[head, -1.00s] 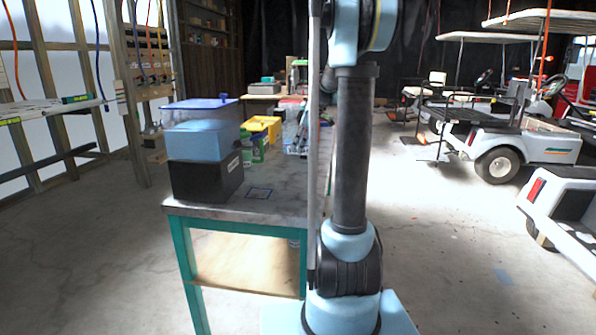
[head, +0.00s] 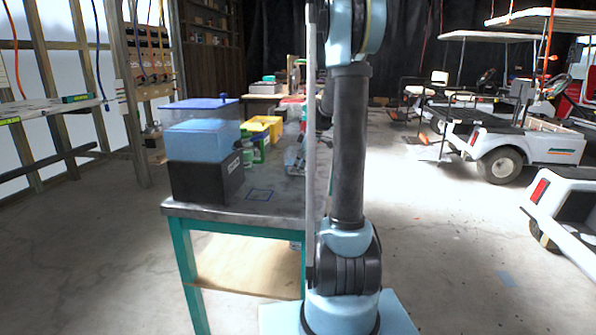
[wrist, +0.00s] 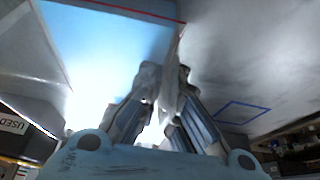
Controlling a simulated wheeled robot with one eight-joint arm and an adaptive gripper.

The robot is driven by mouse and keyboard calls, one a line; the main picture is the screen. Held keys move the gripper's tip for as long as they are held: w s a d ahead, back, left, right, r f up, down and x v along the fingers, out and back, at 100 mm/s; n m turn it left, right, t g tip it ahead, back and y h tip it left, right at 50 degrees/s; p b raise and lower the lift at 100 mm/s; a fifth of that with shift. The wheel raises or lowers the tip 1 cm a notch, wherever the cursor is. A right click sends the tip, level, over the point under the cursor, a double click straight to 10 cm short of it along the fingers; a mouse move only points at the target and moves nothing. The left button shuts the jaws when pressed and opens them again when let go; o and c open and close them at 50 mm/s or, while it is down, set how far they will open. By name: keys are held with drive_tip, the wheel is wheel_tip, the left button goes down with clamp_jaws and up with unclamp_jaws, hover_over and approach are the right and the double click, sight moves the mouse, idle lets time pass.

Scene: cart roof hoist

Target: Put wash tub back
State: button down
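I take the wash tub to be the clear-sided tub with a blue lower part (head: 203,140). It sits on a black box (head: 200,183) at the near left of the workbench, with a dark blue lid or rim on top. In the wrist view my gripper (wrist: 166,78) has its fingers close together, with a pale, see-through sliver between them. A light blue panel with a red edge line (wrist: 105,45) lies beside the fingers; I cannot tell whether they hold it. A blue square outline (head: 260,194) marks the bench top right of the box; it also shows in the wrist view (wrist: 243,112).
The workbench (head: 270,209) has green legs. Behind the tub stand a yellow bin (head: 262,126) and green containers (head: 258,148). My arm column blocks the bench's right side. White carts (head: 545,147) stand at the right; the floor between is open.

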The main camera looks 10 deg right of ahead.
drive_tip(key=shift+f, duration=0.4)
drive_tip(key=c, duration=1.8)
unclamp_jaws()
drive_tip(key=shift+r, duration=0.1)
drive_tip(key=v, duration=1.2)
